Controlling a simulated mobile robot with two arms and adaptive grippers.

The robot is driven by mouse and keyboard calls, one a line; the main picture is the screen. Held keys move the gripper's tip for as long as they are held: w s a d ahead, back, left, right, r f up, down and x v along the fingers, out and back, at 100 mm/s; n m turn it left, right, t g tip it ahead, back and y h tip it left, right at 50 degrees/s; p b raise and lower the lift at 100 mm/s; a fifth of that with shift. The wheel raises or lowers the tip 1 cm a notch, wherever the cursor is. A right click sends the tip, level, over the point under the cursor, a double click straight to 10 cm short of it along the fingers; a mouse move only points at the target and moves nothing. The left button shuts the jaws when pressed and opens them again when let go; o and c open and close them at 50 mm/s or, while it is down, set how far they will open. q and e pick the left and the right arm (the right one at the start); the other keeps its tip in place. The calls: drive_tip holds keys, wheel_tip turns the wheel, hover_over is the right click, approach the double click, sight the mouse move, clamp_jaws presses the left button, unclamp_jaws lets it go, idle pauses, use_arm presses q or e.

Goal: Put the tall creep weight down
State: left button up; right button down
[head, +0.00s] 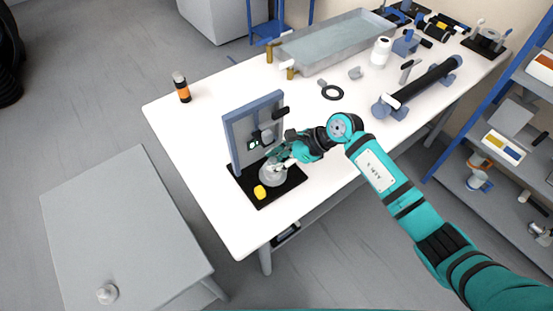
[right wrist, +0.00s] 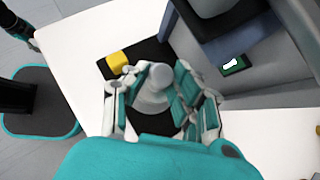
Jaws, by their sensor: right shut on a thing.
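The tall creep weight (head: 272,175) is pale silver-grey, with a rounded knob on a wider body. It is upright over the black base plate (head: 262,199) of a grey-blue frame stand. It also shows in the right wrist view (right wrist: 156,78). My right gripper (head: 281,158) is shut on it, with the teal and white fingers (right wrist: 150,98) on both sides of the knob. I cannot tell whether its underside touches the plate. A yellow block (head: 260,192) lies on the plate beside it.
The stand's upright frame (head: 232,140) rises close behind the gripper. An orange-banded dark bottle (head: 182,88) stands at the white table's (head: 180,125) far left. A grey cabinet (head: 120,220) bears a small silver knobbed piece (head: 107,293). A tray and tools fill the table's back.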

drive_tip(key=shift+r, duration=0.1)
drive_tip(key=c, duration=1)
unclamp_jaws()
drive_tip(key=shift+c, duration=0.2)
drive_tip(key=shift+o, duration=0.2)
drive_tip(key=shift+d, duration=0.1)
drive_tip(key=v, duration=1.1)
drive_tip(key=shift+d+r, duration=0.3)
drive_tip(key=shift+s+a, duration=0.1)
